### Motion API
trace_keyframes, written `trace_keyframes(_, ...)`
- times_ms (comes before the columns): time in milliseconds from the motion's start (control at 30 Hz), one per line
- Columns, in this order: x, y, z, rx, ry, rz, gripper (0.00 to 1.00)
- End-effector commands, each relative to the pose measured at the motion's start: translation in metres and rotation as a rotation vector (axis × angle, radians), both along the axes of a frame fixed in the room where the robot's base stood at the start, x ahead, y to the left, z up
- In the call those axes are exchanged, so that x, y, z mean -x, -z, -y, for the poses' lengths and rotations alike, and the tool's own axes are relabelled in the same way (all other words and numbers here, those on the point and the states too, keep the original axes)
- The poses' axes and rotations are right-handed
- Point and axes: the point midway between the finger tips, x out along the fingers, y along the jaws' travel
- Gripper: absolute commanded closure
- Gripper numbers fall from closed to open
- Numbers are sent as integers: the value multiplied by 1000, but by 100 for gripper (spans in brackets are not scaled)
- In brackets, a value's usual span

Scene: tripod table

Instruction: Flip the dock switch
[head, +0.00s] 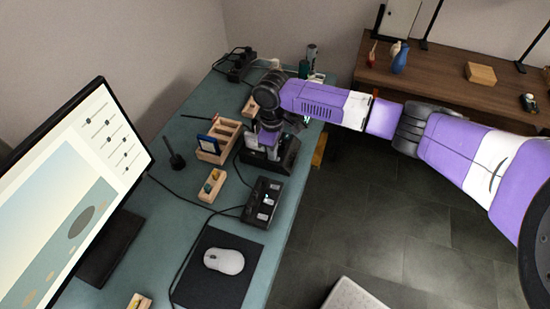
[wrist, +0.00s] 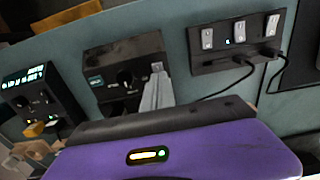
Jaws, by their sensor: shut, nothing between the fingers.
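A black switch panel (head: 263,203) with three pale rocker switches lies on the teal desk; it also shows at the upper right of the wrist view (wrist: 220,62), with two cables plugged into its edge. Any switch labels are too small to read, so I cannot tell which one is for the dock. My gripper (wrist: 157,72) is shut and empty. In the wrist view its pale fingers are left of the panel, in front of a black box (wrist: 110,62) with a knob and small display. In the head view my arm hides the fingertips above the boxes beyond the panel.
A wooden organizer (head: 220,140), small wooden tray (head: 212,187), monitor (head: 85,190) and mouse (head: 224,260) on a dark mat (head: 215,289) are on the desk. Cables run beside the panel.

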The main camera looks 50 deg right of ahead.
Motion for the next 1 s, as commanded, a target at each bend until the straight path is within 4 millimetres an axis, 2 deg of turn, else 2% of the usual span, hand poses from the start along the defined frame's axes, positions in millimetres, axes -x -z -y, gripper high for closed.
trace_keyframes(167,0,-4,0,-1,0,0,100)
trace_keyframes(1000,0,-65,-1,-1,0,0,100)
